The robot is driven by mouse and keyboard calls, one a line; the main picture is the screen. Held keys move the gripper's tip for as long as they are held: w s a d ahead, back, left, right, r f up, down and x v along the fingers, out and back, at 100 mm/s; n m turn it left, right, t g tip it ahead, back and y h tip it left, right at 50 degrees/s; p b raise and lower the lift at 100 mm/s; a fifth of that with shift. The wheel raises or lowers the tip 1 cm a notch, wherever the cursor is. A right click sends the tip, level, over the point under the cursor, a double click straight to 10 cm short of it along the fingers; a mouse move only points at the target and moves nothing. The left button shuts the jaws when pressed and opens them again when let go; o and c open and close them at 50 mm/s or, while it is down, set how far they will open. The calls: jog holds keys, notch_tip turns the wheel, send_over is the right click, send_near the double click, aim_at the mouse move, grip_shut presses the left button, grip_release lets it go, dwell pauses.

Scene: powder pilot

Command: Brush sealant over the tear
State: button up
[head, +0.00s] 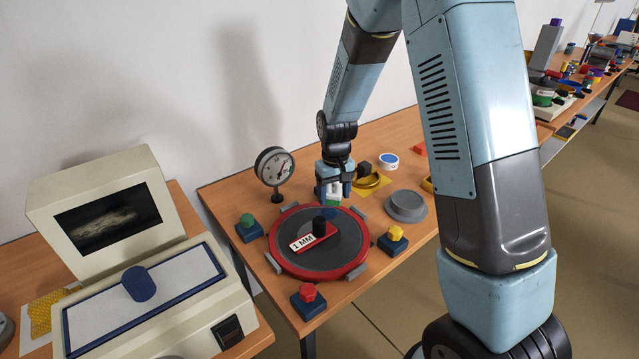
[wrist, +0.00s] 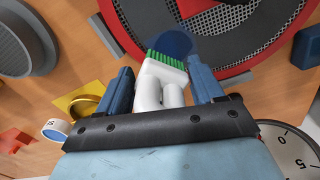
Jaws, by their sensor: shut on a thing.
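My gripper (head: 335,180) is shut on a brush (wrist: 152,82) with a white body and green bristles. The brush also shows below the fingers in the head view (head: 333,199). The bristles point at the back edge of a round sieve with a red rim (head: 319,278) and dark mesh (wrist: 232,32). A blue round patch (wrist: 172,41) lies right at the bristle tips; I cannot tell whether they touch it. A red block labelled 1 MM (head: 312,239) with a black knob sits on the mesh. I cannot make out the tear.
Knob clamps in green (head: 248,229), yellow (head: 392,239) and red (head: 308,300) surround the sieve. A gauge (head: 274,166) stands behind left. A grey round lid (head: 406,207), a gold bowl (wrist: 86,107) and a white tub (head: 388,160) stand right. A screen machine (head: 115,212) is at left.

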jog(key=shift+w+r, duration=0.15)
jog(key=shift+r, duration=2.5)
